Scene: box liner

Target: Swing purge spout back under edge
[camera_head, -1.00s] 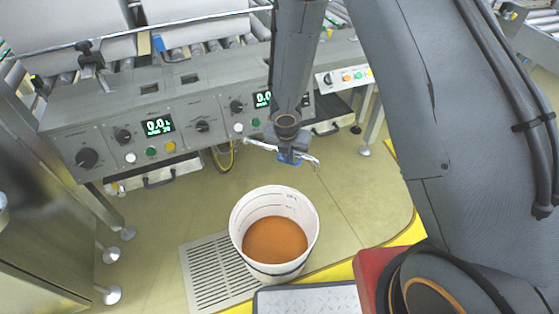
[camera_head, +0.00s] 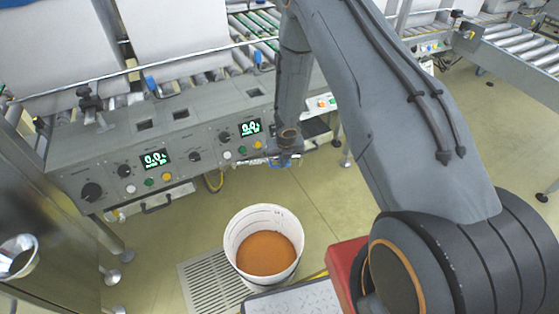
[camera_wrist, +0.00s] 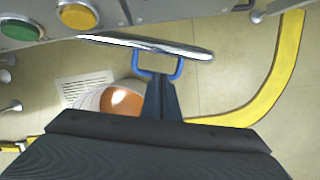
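The purge spout (camera_wrist: 150,46) is a long chrome bar. In the head view the spout (camera_head: 252,162) shows along the underside of the front panel (camera_head: 165,160). My gripper (camera_wrist: 160,66) has two blue fingers spread apart. Their tips meet the near side of the spout; whether they touch it I cannot tell. In the head view my gripper (camera_head: 284,161) is at the spout's right part, mostly hidden by my wrist.
A white bucket (camera_head: 285,268) with orange-brown contents stands on the floor below, beside a floor grate (camera_head: 205,285). It also shows in the wrist view (camera_wrist: 88,101). Knobs and buttons stick out from the panel. A roller conveyor (camera_head: 520,60) is at the right.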

